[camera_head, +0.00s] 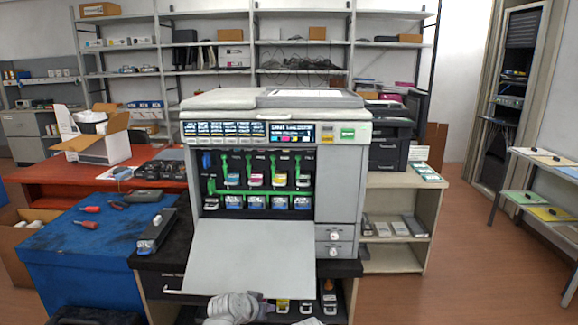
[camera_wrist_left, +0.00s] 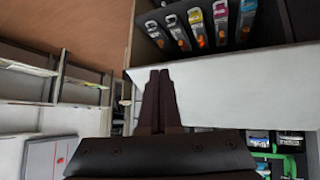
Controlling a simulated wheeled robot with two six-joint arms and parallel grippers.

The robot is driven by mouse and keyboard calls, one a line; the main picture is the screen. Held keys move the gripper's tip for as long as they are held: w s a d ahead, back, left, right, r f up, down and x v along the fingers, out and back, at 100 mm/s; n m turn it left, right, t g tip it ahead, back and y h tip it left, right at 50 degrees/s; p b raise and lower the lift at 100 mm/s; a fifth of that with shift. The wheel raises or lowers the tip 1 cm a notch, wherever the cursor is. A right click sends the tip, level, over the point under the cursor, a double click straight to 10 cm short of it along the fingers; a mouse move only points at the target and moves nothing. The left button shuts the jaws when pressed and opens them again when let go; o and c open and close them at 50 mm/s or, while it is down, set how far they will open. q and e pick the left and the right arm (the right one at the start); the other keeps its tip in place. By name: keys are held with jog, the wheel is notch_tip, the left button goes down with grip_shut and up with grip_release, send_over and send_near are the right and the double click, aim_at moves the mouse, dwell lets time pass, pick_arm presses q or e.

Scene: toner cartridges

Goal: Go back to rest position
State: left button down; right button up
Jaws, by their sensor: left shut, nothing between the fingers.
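The printer (camera_head: 270,105) stands in the middle of the head view. Its front door (camera_head: 250,258) is folded down, and several toner cartridges (camera_head: 255,181) sit in the bay behind it. A grey part of my left arm shows at the bottom edge of the head view, below the door; its fingers are hard to make out there. In the left wrist view my left gripper (camera_wrist_left: 160,76) has its two dark fingers together with nothing between them. The pale door panel (camera_wrist_left: 220,85) lies beyond the fingertips. My right gripper is in neither view.
Several toner cartridges (camera_wrist_left: 195,24) stand in a dark shelf under the door. A blue table (camera_head: 75,250) with screwdrivers is at the left, with a loose dark cartridge (camera_head: 157,232) beside the printer. A low shelf (camera_head: 400,255) stands to the right, with open floor (camera_head: 470,270) beyond.

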pick_arm(q)
jog(key=s+f+g+y, duration=0.3)
jog(key=s+g, duration=0.1)
jog(key=s, duration=0.7)
jog(key=s+f+g+y, duration=0.3)
jog(key=s+f+g, duration=0.1)
jog(key=s, duration=0.7)
notch_tip(320, 180, up, 14)
jog(key=p, duration=1.4)
jog(key=shift+w+r+n, duration=0.15)
jog(key=shift+w+n, duration=0.15)
